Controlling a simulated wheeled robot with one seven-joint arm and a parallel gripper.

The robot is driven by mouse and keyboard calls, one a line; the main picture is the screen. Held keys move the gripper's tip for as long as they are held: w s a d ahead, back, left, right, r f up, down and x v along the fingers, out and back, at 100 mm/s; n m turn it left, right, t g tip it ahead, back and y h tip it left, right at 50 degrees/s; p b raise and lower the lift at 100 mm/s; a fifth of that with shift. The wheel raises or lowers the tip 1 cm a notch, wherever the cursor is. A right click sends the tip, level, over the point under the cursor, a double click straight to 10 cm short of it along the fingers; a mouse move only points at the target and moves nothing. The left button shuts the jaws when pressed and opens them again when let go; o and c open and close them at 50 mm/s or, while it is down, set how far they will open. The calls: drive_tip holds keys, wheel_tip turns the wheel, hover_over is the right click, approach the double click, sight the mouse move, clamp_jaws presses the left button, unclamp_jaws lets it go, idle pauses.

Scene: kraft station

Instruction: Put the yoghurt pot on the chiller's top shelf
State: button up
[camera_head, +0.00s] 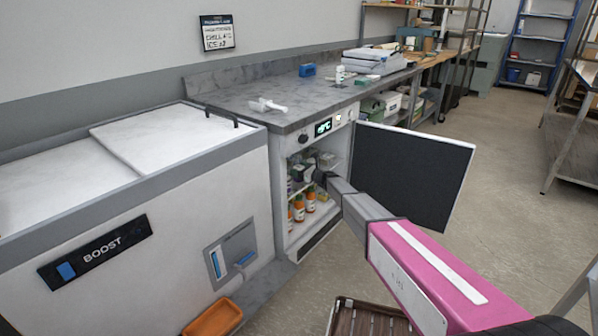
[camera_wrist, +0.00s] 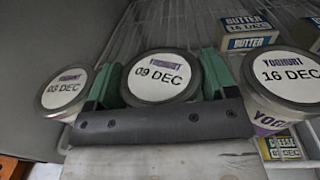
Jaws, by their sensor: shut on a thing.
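My gripper (camera_wrist: 161,75) has its green fingers on either side of a round yoghurt pot (camera_wrist: 158,80) with a white lid marked 09 DEC. It is shut on this pot. In the head view my arm reaches into the open under-counter chiller (camera_head: 283,165), with my gripper (camera_head: 321,177) at the upper shelf level. The held pot is beside a wire shelf (camera_wrist: 165,22); I cannot tell whether it touches it. Another yoghurt pot (camera_wrist: 64,92), marked 03 DEC, stands left of my gripper, and a yoghurt pot (camera_wrist: 286,76), marked 16 DEC, stands right.
Butter packs (camera_wrist: 249,32) sit behind on the right, and a cheese pack (camera_wrist: 279,147) shows lower right. Orange-capped bottles (camera_head: 304,204) stand on a lower level. The chiller door (camera_head: 412,170) is open to the right of my arm. A chest freezer (camera_head: 150,200) stands left.

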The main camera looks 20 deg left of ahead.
drive_tip(key=shift+f, duration=0.2)
drive_tip(key=o, duration=0.9)
drive_tip(key=shift+o, duration=0.2)
drive_tip(key=shift+s+d+r, duration=0.1)
drive_tip(key=shift+d, duration=0.2)
drive_tip(key=v, duration=1.1)
drive_tip(key=shift+d, duration=0.2)
drive_tip(key=s+d+n+g+h, duration=0.2)
drive_tip(key=s+d+n+h, duration=0.6)
drive_tip(key=s+d, duration=1)
drive_tip(key=s+d+n+g+h, duration=0.3)
drive_tip(key=s+d+n+h, duration=0.6)
drive_tip(key=s+d, duration=1)
drive_tip(key=d+n, duration=0.4)
drive_tip(key=d, duration=0.2)
drive_tip(key=shift+s+d+n+g, duration=0.25)
drive_tip(key=shift+s+n+g, duration=0.05)
